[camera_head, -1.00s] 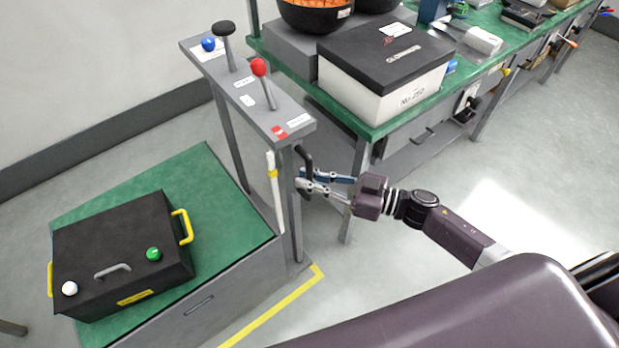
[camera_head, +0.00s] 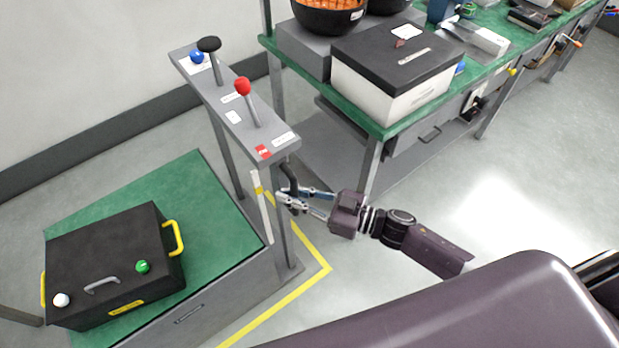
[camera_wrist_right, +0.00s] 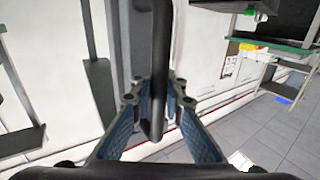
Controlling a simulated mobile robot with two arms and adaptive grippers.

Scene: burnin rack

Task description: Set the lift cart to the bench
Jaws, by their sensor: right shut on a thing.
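The lift cart (camera_head: 205,200) stands at the left, with a green deck and a grey post carrying a control panel (camera_head: 228,105). A black case (camera_head: 118,255) with yellow handles sits on its deck. My right gripper (camera_head: 285,197) is shut on the black upright handle (camera_head: 290,180) on the post's bench-facing side. The right wrist view shows the handle (camera_wrist_right: 157,60) between the fingers. The bench (camera_head: 385,128) with a green top is behind and to the right of the cart, with a floor gap between them. My left gripper is not in view.
A white box with a black lid (camera_head: 395,70) and a black bowl (camera_head: 330,15) are on the bench's near end. Yellow floor tape (camera_head: 325,272) runs around the cart's right side. Open floor lies to the right; a wall is behind the cart.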

